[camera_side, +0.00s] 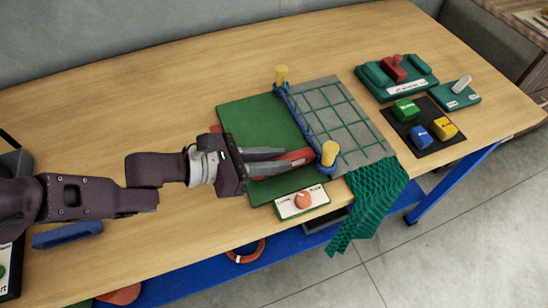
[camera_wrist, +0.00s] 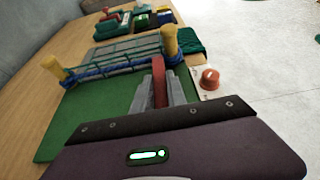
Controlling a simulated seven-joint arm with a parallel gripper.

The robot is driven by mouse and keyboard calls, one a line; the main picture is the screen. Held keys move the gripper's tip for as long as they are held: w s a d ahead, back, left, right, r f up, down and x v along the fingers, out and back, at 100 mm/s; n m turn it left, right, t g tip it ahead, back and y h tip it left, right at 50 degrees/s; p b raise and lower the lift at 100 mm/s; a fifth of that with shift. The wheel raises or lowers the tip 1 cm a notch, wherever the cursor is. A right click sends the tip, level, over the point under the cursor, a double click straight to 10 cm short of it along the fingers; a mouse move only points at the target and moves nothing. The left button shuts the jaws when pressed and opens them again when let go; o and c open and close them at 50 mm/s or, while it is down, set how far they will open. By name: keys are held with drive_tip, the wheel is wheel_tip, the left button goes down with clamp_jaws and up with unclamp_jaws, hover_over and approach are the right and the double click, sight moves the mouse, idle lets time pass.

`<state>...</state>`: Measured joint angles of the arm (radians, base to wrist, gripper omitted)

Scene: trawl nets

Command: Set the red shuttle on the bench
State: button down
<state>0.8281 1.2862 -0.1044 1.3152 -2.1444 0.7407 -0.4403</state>
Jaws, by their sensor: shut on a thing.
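My gripper (camera_side: 300,157) is shut on a long red shuttle (camera_side: 294,156), which lies between the two grey fingers. In the wrist view the shuttle (camera_wrist: 159,82) shows as a red strip between the fingers of my gripper (camera_wrist: 160,92). The shuttle is over the green board (camera_side: 245,115) and close to the front yellow post (camera_side: 329,153). I cannot tell whether it touches the board or the post. The wooden bench (camera_side: 150,100) carries the board, and its wood shows bare to the left and behind.
A blue bar with green net cords runs between the front post and the back yellow post (camera_side: 281,75). A grey gridded panel (camera_side: 335,105) lies beyond. A box with an orange knob (camera_side: 302,200) sits in front. Green netting (camera_side: 370,205) hangs over the front edge.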

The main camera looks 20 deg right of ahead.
drive_tip(key=shift+f, duration=0.4)
drive_tip(key=shift+f, duration=0.1)
drive_tip(key=c, duration=1.3)
unclamp_jaws()
drive_tip(key=shift+c, duration=0.2)
drive_tip(key=v, duration=1.2)
drive_tip(key=shift+a, duration=0.1)
